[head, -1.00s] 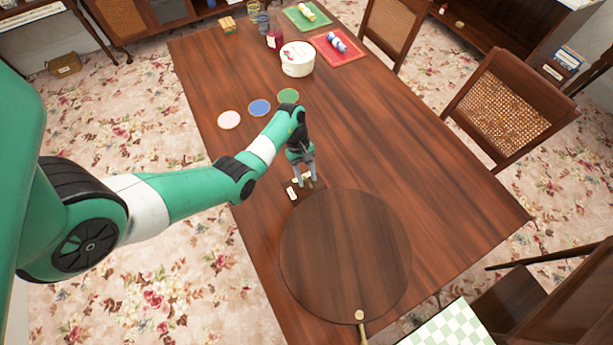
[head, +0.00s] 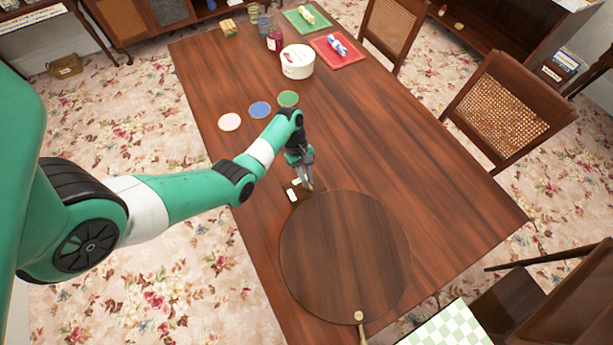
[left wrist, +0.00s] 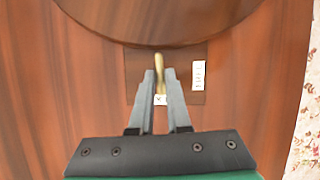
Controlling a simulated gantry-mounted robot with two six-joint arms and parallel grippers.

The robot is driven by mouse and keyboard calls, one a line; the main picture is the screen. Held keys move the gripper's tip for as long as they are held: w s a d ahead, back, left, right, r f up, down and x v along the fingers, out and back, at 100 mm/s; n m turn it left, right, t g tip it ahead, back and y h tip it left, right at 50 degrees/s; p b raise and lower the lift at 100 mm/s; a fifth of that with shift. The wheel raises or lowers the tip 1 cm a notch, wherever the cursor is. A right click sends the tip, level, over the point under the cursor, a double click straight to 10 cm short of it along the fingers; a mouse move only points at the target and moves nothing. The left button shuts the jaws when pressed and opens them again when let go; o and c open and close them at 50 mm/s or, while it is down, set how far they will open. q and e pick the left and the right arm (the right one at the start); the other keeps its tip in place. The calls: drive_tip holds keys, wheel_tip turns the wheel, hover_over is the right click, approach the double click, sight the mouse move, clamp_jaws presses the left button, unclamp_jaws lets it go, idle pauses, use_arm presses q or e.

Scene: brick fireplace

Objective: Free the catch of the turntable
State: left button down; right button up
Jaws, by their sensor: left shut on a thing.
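The round dark wooden turntable (head: 345,250) lies flat at the near end of the table; its edge also shows in the left wrist view (left wrist: 160,22). The brass catch (left wrist: 160,73) sticks out from the turntable's edge over a small dark plate (left wrist: 136,66). My left gripper (head: 308,187) is at that edge, pointing down. In the left wrist view its fingers (left wrist: 160,80) are shut on the catch, one on each side. A white label (left wrist: 199,75) is right of the catch; another is partly hidden between the fingers. My right gripper is out of view.
A brass handle (head: 361,325) sits at the turntable's near edge. Pink, blue (head: 260,110) and green discs lie farther up the table. A white round tub (head: 297,63) and red and green trays stand at the far end. The table's right side is clear.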

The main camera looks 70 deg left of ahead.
use_arm(q)
drive_tip(key=n+t+p, duration=0.1)
drive_tip(key=n+p, duration=0.1)
drive_tip(key=p, duration=0.1)
drive_tip(key=n+t+y+p, duration=0.1)
drive_tip(key=n+p, duration=0.5)
drive_tip(key=shift+s+d+r+t+y, duration=0.25)
drive_tip(key=shift+s+r+t+y, duration=0.05)
drive_tip(key=shift+s+t, duration=0.1)
drive_tip(key=n+p, duration=0.2)
drive_tip(key=n+y+p, duration=0.1)
drive_tip(key=n, duration=0.1)
drive_tip(key=shift+d+n+t+y+p, duration=0.2)
drive_tip(key=shift+n+t+y+p, duration=0.1)
drive_tip(key=shift+n+p, duration=0.1)
drive_tip(key=n+y+p, duration=0.1)
drive_tip(key=n+p, duration=0.1)
drive_tip(key=n, duration=0.1)
drive_tip(key=shift+d+f, duration=0.1)
drive_tip(key=shift+f+n+y+p, duration=0.1)
drive_tip(key=shift+n+y+p, duration=0.3)
drive_tip(key=shift+n+p, duration=0.25)
drive_tip(key=shift+f, duration=0.1)
drive_tip(key=c, duration=0.9)
unclamp_jaws()
